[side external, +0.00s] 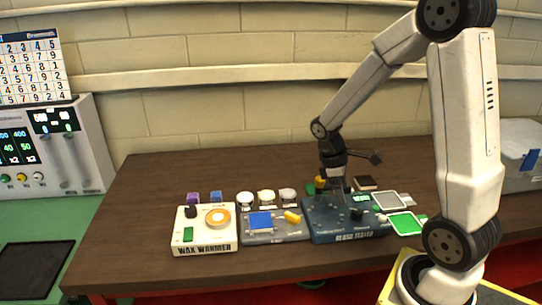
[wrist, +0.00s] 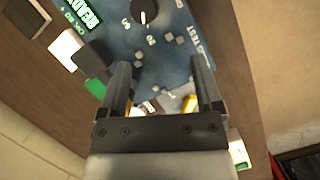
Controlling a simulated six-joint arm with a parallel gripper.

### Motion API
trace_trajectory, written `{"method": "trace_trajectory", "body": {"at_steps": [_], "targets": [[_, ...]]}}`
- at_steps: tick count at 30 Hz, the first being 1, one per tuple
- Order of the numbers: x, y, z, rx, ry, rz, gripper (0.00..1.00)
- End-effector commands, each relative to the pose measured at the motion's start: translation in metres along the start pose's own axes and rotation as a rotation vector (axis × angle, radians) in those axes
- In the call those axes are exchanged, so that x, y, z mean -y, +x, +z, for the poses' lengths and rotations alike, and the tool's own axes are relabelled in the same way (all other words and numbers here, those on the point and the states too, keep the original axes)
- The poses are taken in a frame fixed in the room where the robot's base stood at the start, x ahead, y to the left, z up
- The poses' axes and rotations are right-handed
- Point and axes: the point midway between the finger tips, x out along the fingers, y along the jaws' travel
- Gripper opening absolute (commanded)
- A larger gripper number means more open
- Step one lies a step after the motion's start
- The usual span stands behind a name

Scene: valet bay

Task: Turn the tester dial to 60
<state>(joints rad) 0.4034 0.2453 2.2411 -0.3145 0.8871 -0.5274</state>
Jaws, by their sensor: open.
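The blue tester (side external: 345,238) stands on the bench right of centre. Its black dial (side external: 356,214) is on the top face. In the wrist view the dial (wrist: 145,10) is at the top edge, partly cut off, with a white pointer line and printed numbers around it. Too little shows to read its setting surely. My gripper (side external: 335,188) is above the back part of the tester. In the wrist view my gripper (wrist: 160,75) is open, its fingers apart, with the dial ahead of the fingertips and not between them.
A white wax warmer (side external: 188,240) and a grey-blue unit with a yellow handle (side external: 292,217) stand left of the tester. White-framed panels, one green (side external: 405,223), lie to its right. Small cups (side external: 266,196) stand behind. The bench's left part (side external: 130,215) is clear.

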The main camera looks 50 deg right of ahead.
Motion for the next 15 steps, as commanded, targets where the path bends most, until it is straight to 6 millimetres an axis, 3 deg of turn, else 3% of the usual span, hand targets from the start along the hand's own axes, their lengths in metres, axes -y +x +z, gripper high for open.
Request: {"method": "trace_trajectory", "body": {"at_steps": [4, 15], "targets": [[-0.017, 0.003, 0.015, 0.066, -0.036, -0.020, 0.83], [-0.019, 0.008, 0.018, 0.080, -0.047, -0.025, 0.83]]}}
